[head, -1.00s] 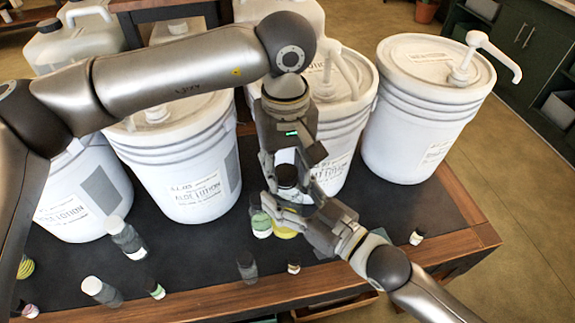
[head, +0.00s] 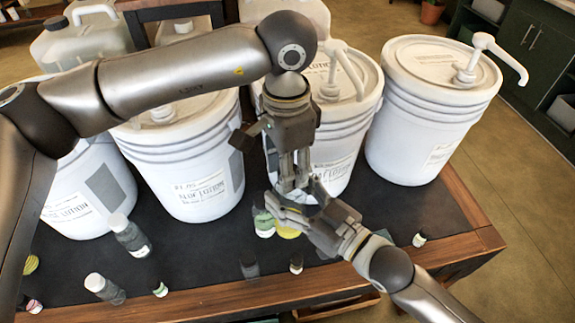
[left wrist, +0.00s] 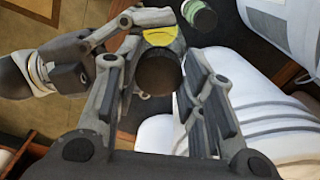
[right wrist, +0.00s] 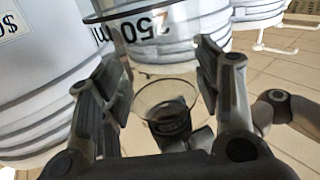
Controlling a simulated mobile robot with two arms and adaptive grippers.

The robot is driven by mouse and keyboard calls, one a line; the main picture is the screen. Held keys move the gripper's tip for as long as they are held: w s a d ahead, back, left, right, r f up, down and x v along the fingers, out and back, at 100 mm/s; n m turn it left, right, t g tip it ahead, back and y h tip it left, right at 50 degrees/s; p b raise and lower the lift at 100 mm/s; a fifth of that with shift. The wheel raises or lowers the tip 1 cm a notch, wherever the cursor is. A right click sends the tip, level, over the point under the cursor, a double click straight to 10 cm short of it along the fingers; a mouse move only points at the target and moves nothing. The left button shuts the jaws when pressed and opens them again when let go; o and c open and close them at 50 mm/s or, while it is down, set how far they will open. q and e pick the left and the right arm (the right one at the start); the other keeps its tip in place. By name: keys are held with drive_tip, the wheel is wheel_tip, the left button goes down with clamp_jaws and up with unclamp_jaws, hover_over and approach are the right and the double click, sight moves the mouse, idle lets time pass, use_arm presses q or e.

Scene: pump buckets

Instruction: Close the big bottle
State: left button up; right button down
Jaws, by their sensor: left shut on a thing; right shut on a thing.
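My left gripper (head: 292,188) points down, its fingers on either side of a dark round cap (left wrist: 158,74) in the left wrist view. My right gripper (head: 308,200) reaches in from the lower right, just below it. In the right wrist view its fingers are around a clear bottle (right wrist: 150,40) marked "250 ml", upside down in that picture. A dark round shape shows through its clear lower part. In the head view my fingers hide most of this bottle. Whether the cap sits on its neck I cannot tell. A yellow thing (left wrist: 158,36) shows beside the cap.
Large white pump buckets (head: 200,180) stand behind; another (head: 425,120) is at the right. A green-labelled bottle (head: 263,222) is close to my grippers. Small bottles (head: 130,238) stand at the front left; a tiny one (head: 419,240) is near the right edge.

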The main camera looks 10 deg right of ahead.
use_arm(q)
drive_tip(key=o, duration=0.6)
drive_tip(key=shift+o, duration=0.2)
drive_tip(key=shift+r, duration=2.3)
drive_tip(key=shift+c, duration=0.4)
